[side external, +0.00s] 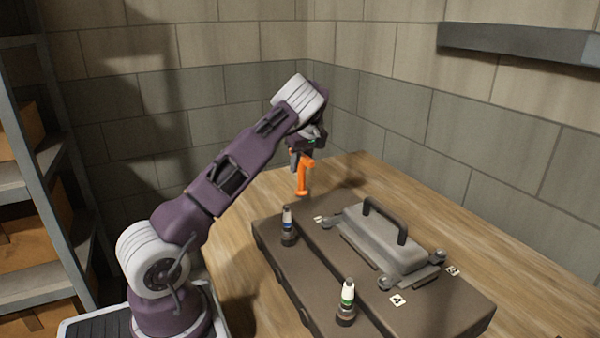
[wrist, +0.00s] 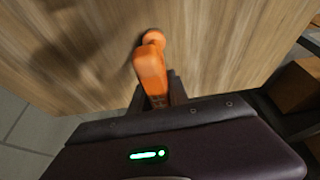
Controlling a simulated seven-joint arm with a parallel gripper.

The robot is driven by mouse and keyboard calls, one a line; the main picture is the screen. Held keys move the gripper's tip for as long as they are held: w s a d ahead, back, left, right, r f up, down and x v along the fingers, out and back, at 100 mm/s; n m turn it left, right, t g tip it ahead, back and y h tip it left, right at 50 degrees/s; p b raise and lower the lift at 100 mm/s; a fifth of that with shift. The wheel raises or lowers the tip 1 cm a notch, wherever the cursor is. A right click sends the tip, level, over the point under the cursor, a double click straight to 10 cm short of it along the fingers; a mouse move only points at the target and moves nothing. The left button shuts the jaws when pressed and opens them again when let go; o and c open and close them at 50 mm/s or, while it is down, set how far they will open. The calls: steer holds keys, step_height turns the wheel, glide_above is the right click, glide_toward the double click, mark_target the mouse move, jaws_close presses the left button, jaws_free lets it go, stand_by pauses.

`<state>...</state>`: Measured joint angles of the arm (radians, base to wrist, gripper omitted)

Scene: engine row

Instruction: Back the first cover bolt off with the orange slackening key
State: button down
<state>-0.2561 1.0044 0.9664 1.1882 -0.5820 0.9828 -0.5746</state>
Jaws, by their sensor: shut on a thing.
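The orange slackening key (side external: 304,178) is held in my gripper (side external: 300,160), above the wooden table behind the brown case. In the wrist view the orange key (wrist: 151,72) sticks out from between the dark fingers of my gripper (wrist: 158,90), with wood grain beyond it. The grey cover (side external: 385,240) with a black handle lies on top of the brown case. Bolt-like fittings (side external: 437,257) show at the cover's corners, too small to make out well. Which is the first cover bolt I cannot tell. The key is apart from the cover.
The brown case (side external: 450,312) stands on the wooden table (side external: 500,245). Two bottle-like pieces stand at its near side, one blue-banded (side external: 287,228) and one green-banded (side external: 347,302). Small marked tags (side external: 398,300) lie on the case. A shelf (side external: 520,43) juts from the right wall.

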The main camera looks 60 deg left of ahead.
step_height(320, 180, up, 8)
steer(key=shift+f, duration=0.1)
steer(key=d+r, duration=0.2)
steer(key=d, duration=0.1)
steer(key=d+r, duration=0.1)
steer(key=d, duration=0.1)
steer(key=shift+w+r, duration=0.3)
steer(key=s+d+r, duration=0.2)
steer(key=d, duration=0.5)
steer(key=s+d+r, duration=0.1)
steer(key=s+d, duration=0.2)
steer(key=d, duration=0.5)
steer(key=s+d+r, duration=0.2)
steer(key=s+d, duration=0.1)
steer(key=d, duration=0.5)
steer(key=shift+s+r+m, duration=0.25)
steer(key=shift+r+m, duration=0.1)
steer(key=shift+m, duration=0.05)
steer(key=shift+f, duration=0.1)
step_height(320, 180, down, 6)
steer(key=shift+f, duration=0.15)
steer(key=shift+f, duration=0.3)
